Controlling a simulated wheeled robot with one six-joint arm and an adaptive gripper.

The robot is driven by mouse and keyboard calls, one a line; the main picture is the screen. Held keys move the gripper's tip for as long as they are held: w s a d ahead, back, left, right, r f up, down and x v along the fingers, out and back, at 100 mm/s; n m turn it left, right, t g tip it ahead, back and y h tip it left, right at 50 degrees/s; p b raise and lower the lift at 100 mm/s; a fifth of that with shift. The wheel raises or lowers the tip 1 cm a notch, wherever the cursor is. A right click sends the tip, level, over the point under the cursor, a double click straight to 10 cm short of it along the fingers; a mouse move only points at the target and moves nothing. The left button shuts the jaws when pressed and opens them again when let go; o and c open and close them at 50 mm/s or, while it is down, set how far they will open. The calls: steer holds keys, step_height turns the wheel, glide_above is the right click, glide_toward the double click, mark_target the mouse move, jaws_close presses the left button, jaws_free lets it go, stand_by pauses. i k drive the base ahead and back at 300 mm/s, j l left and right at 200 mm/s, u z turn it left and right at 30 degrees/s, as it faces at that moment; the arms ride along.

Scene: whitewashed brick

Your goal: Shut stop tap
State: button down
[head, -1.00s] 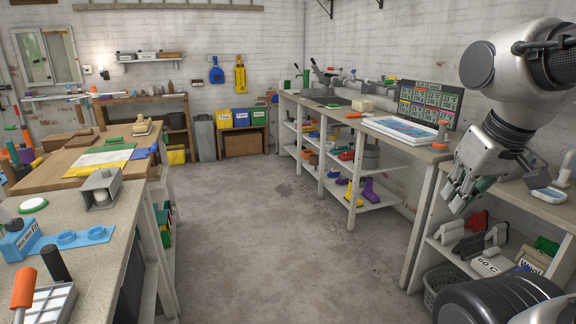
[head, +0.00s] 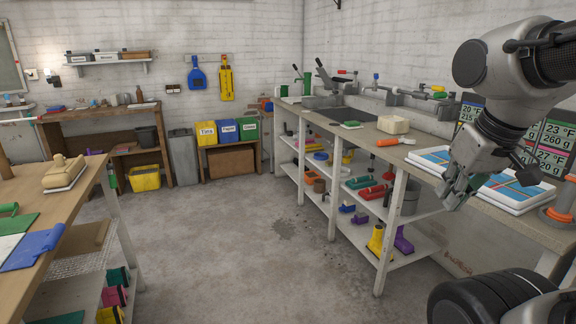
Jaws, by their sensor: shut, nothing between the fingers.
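Above the long bench at the right, a run of pipe fittings lies along the brick wall. I see a small blue-topped fitting (head: 376,77), a red-handled fitting (head: 346,72) and a fitting with a yellow end (head: 438,90). They are too small to tell which one is the stop tap or how its handle is turned. My gripper (head: 452,197) is shut and empty. It hangs at the right in front of the bench edge, in the picture below and right of the fittings, and is apart from them.
The long bench (head: 325,122) holds a sink (head: 338,112), a cream block (head: 395,125), an orange-handled tool (head: 387,142) and books (head: 428,160). A workbench (head: 40,180) stands at left. Yellow, blue and green bins (head: 222,130) stand at the back. The floor (head: 235,240) between is clear.

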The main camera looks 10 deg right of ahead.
mark_target(422, 85)
steer(key=i+z, duration=0.2)
steer(key=i, duration=0.3)
steer(key=i+j+z, duration=0.15)
steer(key=i, duration=0.35)
steer(key=i+j+z, duration=0.2)
steer(key=i, duration=0.3)
